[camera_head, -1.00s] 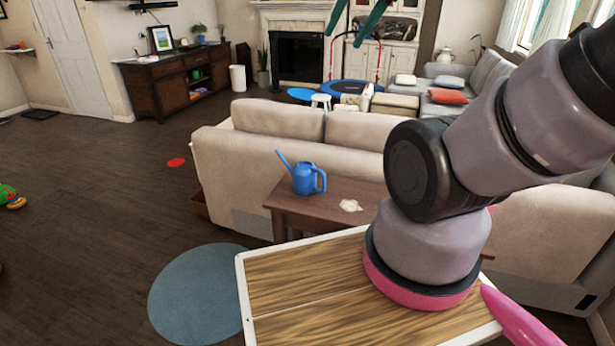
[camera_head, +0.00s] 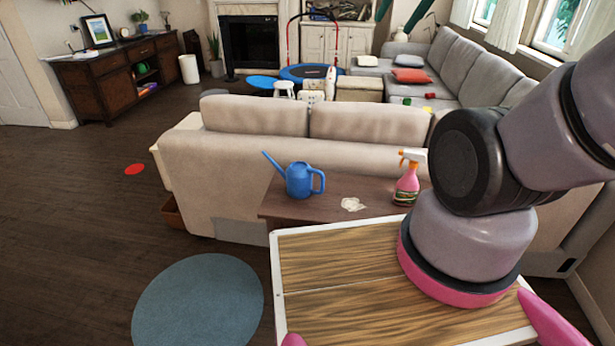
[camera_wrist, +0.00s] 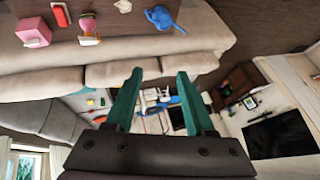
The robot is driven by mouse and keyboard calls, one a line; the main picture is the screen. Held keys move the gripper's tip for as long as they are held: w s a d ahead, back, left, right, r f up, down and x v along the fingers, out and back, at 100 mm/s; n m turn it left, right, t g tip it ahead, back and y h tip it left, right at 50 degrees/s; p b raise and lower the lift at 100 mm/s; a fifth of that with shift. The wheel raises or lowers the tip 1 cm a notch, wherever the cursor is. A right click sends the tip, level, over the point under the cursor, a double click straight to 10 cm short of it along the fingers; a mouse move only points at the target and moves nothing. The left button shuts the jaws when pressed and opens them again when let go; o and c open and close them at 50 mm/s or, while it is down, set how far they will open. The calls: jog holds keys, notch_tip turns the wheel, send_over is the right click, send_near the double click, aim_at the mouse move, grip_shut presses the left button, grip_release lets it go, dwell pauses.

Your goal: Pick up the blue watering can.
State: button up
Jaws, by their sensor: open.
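The blue watering can (camera_head: 299,181) stands upright on the brown wooden table (camera_head: 285,208) behind the beige sofa. Its spout points up to the left and its handle is on the right. In the wrist view the can (camera_wrist: 163,17) shows upside down near the top edge. My gripper (camera_wrist: 158,72) is open and empty, its two teal fingers apart. In the head view only parts of the teal fingers (camera_head: 403,14) show at the top edge, well away from the can.
A pink spray bottle (camera_head: 407,182) and a crumpled whitish thing (camera_head: 352,204) are on the table, right of the can. The wrist view also shows a pink box (camera_wrist: 33,32) and a red item (camera_wrist: 60,15) there. The sofa (camera_head: 240,160) stands behind. Open floor (camera_head: 75,220) lies left.

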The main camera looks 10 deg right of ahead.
jog(key=w+f+n+g+h, duration=0.4)
jog(key=w+f+n+h, duration=0.2)
jog(key=w+f, duration=0.55)
jog(key=w+f+n+g+h, duration=0.3)
jog(key=w+f+n+h, duration=0.35)
jog(key=f, duration=0.75)
jog(key=w+a+f+n+t, duration=0.2)
jog(key=f+n, duration=0.4)
jog(key=f, duration=0.4)
jog(key=w+a+f+n+t, duration=0.1)
jog(key=a+f+n+t, duration=0.3)
jog(key=f+n+t, duration=0.3)
jog(key=w+a+f+n+t, duration=0.2)
jog(key=a+f+n+t, duration=0.2)
jog(key=f, duration=1)
jog(key=shift+w+f+n+t+h, duration=0.2)
jog(key=shift+n+t, duration=0.15)
jog(key=shift+n, duration=0.3)
jog(key=shift+w+f+n+t+h, duration=0.15)
jog(key=shift+n+t, duration=0.2)
jog(key=shift+n, duration=0.25)
jog(key=shift+w+d, duration=0.25)
jog(key=x, duration=1)
jog(key=shift+f, duration=0.2)
grip_shut()
jog(key=shift+a, duration=0.1)
